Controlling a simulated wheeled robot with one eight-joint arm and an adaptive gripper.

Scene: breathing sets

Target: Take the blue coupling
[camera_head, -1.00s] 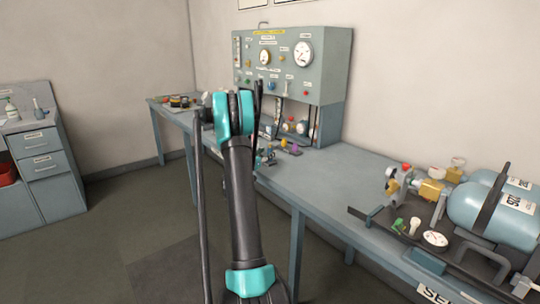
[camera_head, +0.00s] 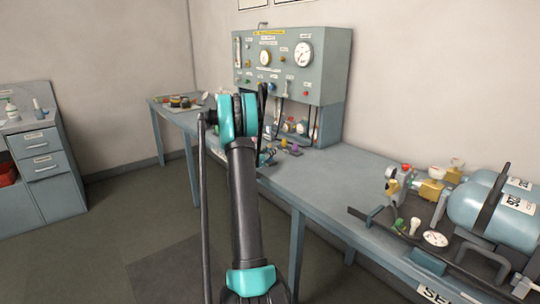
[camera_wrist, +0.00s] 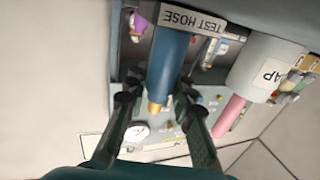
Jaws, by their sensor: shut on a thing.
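The blue coupling (camera_wrist: 170,60) is a blue cylinder with a brass tip, in the wrist view, upper middle. My gripper (camera_wrist: 158,104) has its two dark fingers on either side of the coupling's lower end near the brass tip, shut on it. A label reading TEST HOSE (camera_wrist: 192,19) is beside the coupling's upper end. In the head view my arm hides the gripper and the coupling.
In the head view a gauge panel (camera_head: 290,65) stands at the back of the bench (camera_head: 335,185). Blue cylinders (camera_head: 485,212) lie at the right.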

